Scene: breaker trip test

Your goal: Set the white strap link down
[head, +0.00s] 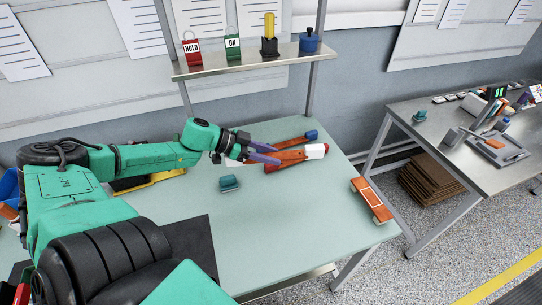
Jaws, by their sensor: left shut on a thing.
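My left gripper (264,154), with purple fingers, reaches in from the left over the pale green table. It is shut on the near end of the white strap link (316,151), an orange-red bar with a white end section and a red tip pointing right. I cannot tell whether the link touches the tabletop. A similar orange bar with a blue end (311,136) lies just behind it. The fingers hide part of the held end. My right gripper is not in view.
A teal block (229,184) sits in front of the gripper on the table (285,225). A shelf (250,64) with HOLD and OK tags stands behind. The front middle is clear.

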